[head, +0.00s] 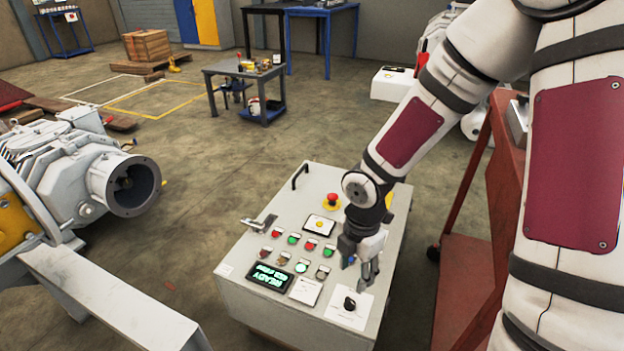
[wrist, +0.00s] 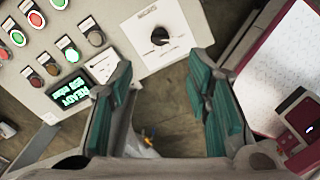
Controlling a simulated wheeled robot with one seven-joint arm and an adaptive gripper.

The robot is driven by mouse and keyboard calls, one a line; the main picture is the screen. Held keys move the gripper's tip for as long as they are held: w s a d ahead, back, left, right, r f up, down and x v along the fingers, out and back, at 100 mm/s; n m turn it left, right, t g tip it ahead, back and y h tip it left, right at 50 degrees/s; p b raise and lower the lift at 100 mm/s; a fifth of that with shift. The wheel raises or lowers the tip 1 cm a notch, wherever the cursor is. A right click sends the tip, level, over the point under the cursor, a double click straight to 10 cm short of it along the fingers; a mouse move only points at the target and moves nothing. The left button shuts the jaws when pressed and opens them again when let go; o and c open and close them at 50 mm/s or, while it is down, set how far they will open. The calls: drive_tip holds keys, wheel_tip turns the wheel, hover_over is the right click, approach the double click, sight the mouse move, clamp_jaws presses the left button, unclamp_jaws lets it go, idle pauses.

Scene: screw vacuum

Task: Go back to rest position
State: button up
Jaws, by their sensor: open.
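My gripper (head: 362,274) is open and empty, hanging over the right part of a grey control panel (head: 239,287). In the wrist view my gripper's two teal-padded fingers (wrist: 165,95) stand apart with nothing between them. A black rotary knob (head: 349,304) on a white plate lies just below the fingertips in the head view; it also shows in the wrist view (wrist: 160,36), beyond the fingers. I cannot tell whether the fingers touch anything. The panel's green display (head: 271,277) reads READY. Red and green buttons and a red emergency stop (head: 332,200) sit on the panel.
A red metal frame (head: 470,270) stands close to the right of the panel. A grey pump machine (head: 75,175) with a round flange is at left. A small cart (head: 245,71) with items stands behind. The floor between is open.

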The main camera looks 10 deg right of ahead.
drive_tip(key=s+d+r+m+h, duration=0.25)
drive_tip(key=s+r+m, duration=0.3)
drive_tip(key=r, duration=0.35)
drive_tip(key=s+d+r+m+h, duration=0.1)
drive_tip(key=s+d+r+m, duration=0.2)
drive_tip(key=s+r+m, duration=0.35)
drive_tip(key=s+a+r+m+y, duration=0.2)
drive_tip(key=s+a+r+m, duration=0.1)
drive_tip(key=s+r+m, duration=0.3)
drive_tip(key=s+a+r+m+y, duration=0.2)
drive_tip(key=s+a+r+m, duration=0.1)
drive_tip(key=s+m, duration=0.3)
wheel_tip(320, 180, up, 30)
drive_tip(key=s+n+t+p, duration=0.1)
drive_tip(key=t+p, duration=0.3)
drive_tip(key=p, duration=2.4)
drive_tip(key=shift+d, duration=0.45)
drive_tip(key=shift+h, duration=0.25)
